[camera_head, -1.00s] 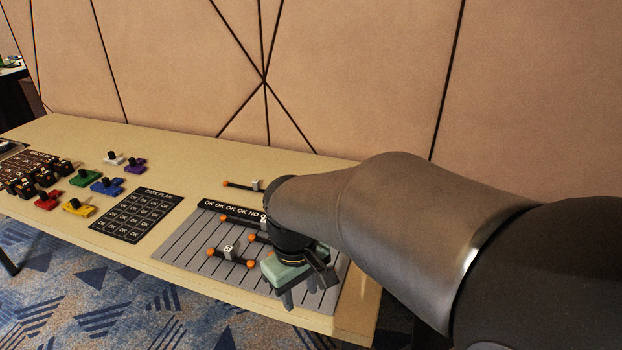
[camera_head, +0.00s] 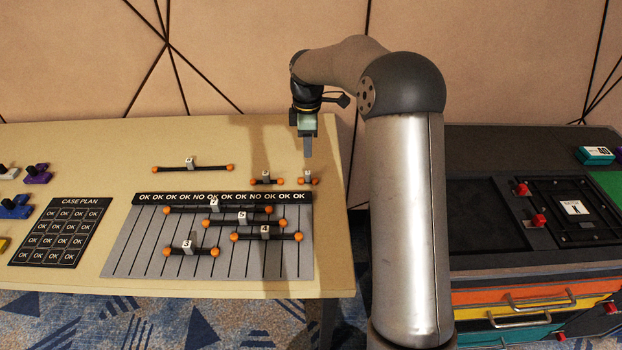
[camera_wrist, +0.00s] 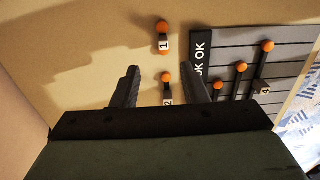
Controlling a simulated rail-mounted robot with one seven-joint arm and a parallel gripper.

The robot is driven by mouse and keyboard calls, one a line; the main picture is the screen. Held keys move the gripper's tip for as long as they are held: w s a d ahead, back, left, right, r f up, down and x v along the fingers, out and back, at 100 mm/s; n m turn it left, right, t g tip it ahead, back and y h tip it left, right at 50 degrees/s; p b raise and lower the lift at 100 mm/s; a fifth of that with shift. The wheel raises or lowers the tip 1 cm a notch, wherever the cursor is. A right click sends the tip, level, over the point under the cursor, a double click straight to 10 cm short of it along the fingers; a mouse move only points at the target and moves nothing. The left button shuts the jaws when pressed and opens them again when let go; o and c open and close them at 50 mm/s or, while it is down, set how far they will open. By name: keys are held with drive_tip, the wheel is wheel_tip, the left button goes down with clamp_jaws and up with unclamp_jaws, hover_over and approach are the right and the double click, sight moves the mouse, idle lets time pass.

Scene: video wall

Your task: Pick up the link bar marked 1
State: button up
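The link bar marked 1 (camera_head: 308,178) is the short bar with orange ends just behind the right end of the striped board (camera_head: 124,240). Its label reads clearly in the wrist view (camera_wrist: 163,43). In the wrist view my gripper (camera_wrist: 162,80) is open and empty. Bar 1 shows beyond its fingertips. The short bar marked 2 (camera_wrist: 167,90) shows between the fingers, below them on the table; in the head view it lies left of bar 1 (camera_head: 266,181).
A longer bar (camera_head: 192,167) lies behind the board; several bars, including one marked 4 (camera_head: 265,236), lie on it. A case plan card (camera_head: 62,232) is at left. A black bench with drawers (camera_head: 480,235) stands right of the table. The wall is behind.

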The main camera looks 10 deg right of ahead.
sight(308, 172)
wheel_tip(308, 172, down, 6)
drive_tip(key=shift+r, duration=0.2)
drive_tip(key=shift+s+f, duration=0.15)
drive_tip(key=shift+f, duration=1.25)
drive_tip(key=shift+s+f, duration=0.15)
drive_tip(key=shift+f, duration=1.2)
clamp_jaws()
